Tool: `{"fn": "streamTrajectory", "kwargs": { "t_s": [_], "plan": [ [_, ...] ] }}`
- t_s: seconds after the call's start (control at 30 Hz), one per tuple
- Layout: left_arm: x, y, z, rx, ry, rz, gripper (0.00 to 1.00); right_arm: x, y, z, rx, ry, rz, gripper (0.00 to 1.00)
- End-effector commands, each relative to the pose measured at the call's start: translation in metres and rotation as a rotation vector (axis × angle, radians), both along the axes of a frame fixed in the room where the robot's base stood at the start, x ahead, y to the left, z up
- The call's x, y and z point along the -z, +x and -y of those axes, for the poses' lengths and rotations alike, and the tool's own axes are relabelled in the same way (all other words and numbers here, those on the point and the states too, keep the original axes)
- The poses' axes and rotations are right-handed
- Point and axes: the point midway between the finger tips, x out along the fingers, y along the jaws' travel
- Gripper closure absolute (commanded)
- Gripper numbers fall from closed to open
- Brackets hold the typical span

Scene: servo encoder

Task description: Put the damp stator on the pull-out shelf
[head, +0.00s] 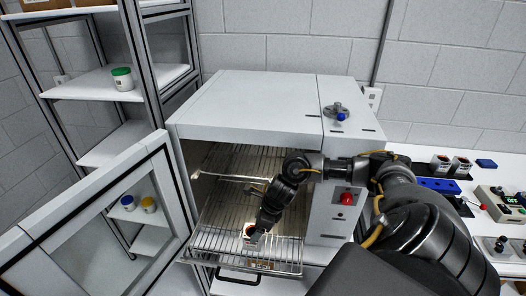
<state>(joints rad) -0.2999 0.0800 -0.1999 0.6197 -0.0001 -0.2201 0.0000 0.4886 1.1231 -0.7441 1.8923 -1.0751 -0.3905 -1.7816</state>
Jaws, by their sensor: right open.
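The pull-out shelf (212,240) is a wire rack that sticks out of the front of the white oven. A small grey stator with a reddish-brown middle (250,232) is on the front part of the shelf. My right gripper (257,230) reaches down over the shelf and is open at the stator, partly covering it. I cannot tell whether its fingers touch the stator. My left gripper is out of view.
The oven (250,100) has its door (105,225) swung open to the left. More wire racks show inside. Similar stators (440,163) stand on the right bench by a blue block (438,185) and a control box (500,204). A shelf unit (100,85) stands at left.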

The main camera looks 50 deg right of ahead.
Motion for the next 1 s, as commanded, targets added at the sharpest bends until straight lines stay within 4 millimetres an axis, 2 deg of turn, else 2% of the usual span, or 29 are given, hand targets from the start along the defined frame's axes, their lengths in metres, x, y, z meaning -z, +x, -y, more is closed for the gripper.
{"fn": "streamTrajectory", "kwargs": {
  "t_s": [0.1,0.33,1.0],
  "plan": [
    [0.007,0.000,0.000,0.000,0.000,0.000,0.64,-0.022,-0.007,0.006,-0.001,-0.001,0.004,0.22],
    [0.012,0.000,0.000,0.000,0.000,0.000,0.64,-0.049,-0.016,0.012,-0.001,0.000,0.002,0.22],
    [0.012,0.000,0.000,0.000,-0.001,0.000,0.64,-0.054,-0.018,0.012,0.001,0.002,0.000,0.22]
  ]
}}
